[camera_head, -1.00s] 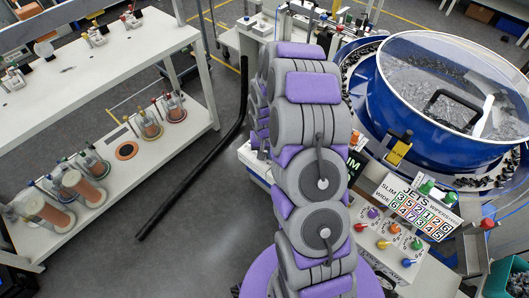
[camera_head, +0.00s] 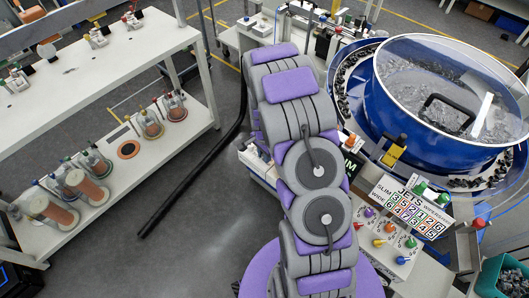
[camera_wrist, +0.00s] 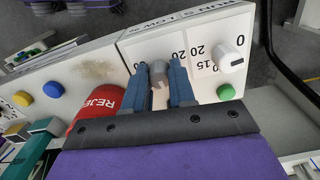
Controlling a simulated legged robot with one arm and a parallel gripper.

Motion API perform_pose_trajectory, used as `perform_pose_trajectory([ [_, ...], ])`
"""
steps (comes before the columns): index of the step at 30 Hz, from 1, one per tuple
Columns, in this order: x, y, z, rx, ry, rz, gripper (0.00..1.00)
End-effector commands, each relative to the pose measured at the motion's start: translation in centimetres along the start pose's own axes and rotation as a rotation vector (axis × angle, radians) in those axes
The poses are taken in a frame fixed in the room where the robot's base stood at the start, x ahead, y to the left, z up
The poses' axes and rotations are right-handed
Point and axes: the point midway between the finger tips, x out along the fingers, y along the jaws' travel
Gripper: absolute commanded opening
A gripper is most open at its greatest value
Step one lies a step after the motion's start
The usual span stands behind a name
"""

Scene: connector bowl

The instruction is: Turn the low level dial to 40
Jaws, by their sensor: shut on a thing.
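In the wrist view, my gripper (camera_wrist: 160,88) has its two blue fingers closed on either side of a small grey dial (camera_wrist: 158,73) on a white panel (camera_wrist: 135,42). The fingers hide part of the dial and its scale, so I cannot read its setting. Printed numbers, including 20, 15 and 0, show upside down or turned on the panel. A partly readable label with "LOW" runs along the panel's far edge. In the head view my arm hides the gripper and this panel.
In the wrist view, a white knob (camera_wrist: 230,58) and a green button (camera_wrist: 226,92) lie right of the gripper. A red part marked "REJE" (camera_wrist: 97,104) is close on the left. The head view shows a blue bowl feeder (camera_head: 420,120) and a white shelf bench (camera_head: 110,70).

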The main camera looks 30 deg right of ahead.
Motion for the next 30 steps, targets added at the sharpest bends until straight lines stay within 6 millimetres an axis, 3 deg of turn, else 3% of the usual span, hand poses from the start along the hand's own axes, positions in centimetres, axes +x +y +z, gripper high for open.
perform_pose_trajectory([
  [10, -0.20, -0.18, -0.11, 0.139, 0.003, -0.005, 0.00],
  [26, -0.15, -0.25, -0.11, 0.163, 0.003, -0.007, 0.00],
  [27, -0.16, -0.26, -0.12, 0.163, 0.003, -0.007, 0.27],
  [30, -0.13, -0.22, -0.09, 0.162, 0.003, -0.006, 0.36],
])
